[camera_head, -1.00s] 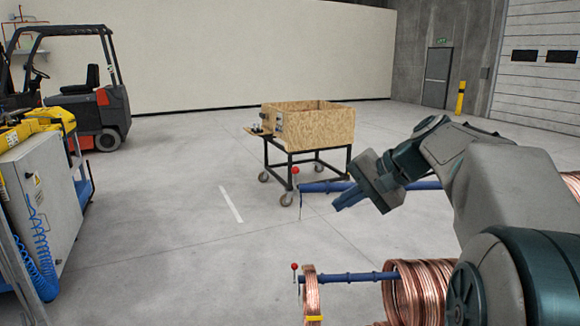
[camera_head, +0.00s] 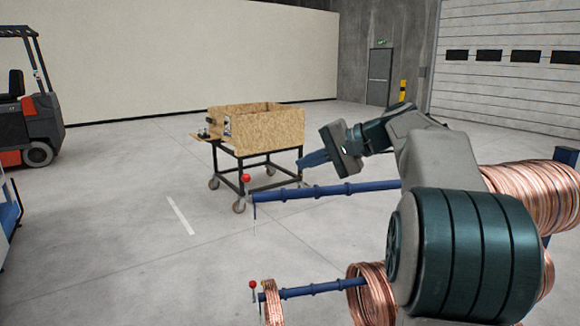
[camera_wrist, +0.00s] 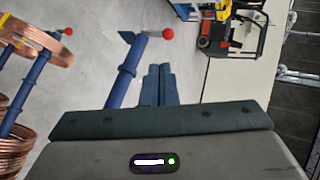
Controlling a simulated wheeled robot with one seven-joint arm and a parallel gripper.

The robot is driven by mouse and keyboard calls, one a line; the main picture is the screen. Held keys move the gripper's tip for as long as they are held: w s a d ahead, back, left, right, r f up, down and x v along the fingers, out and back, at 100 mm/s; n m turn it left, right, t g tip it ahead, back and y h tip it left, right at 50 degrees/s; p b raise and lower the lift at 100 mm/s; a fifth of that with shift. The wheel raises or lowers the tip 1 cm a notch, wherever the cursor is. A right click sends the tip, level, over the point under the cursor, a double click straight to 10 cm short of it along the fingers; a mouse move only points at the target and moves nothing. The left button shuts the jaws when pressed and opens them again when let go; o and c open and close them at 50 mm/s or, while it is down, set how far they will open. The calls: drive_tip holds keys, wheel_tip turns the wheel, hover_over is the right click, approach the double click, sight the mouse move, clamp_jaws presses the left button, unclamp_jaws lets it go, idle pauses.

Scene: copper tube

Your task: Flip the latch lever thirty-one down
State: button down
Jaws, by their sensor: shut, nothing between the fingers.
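A red-knobbed lever (camera_head: 246,178) stands upright at the free end of the upper blue rod (camera_head: 315,192); its thin lower part hangs below the rod. A second red-knobbed lever (camera_head: 253,284) is at the end of the lower blue rod (camera_head: 310,290). No number is readable, so I cannot tell which is thirty-one. My gripper (camera_head: 303,162) is shut and empty, above the upper rod and to the right of its knob. In the wrist view my gripper (camera_wrist: 160,68) shows closed fingers beside a blue rod (camera_wrist: 124,70), with a red knob (camera_wrist: 168,33) beyond the tips.
Copper coils (camera_head: 370,295) hang on the lower rod, and a larger coil (camera_head: 530,195) is at right behind my arm. A wooden box on a wheeled cart (camera_head: 262,130) stands on the floor beyond. A forklift (camera_head: 28,100) is at far left. Floor at left is open.

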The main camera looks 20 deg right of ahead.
drive_tip(key=p+x, duration=0.2)
drive_tip(key=x, duration=1)
drive_tip(key=shift+w+a+r, duration=0.25)
drive_tip(key=shift+w+a, duration=0.1)
drive_tip(key=shift+a, duration=0.05)
drive_tip(key=shift+d+r, duration=0.1)
drive_tip(key=shift+d, duration=0.05)
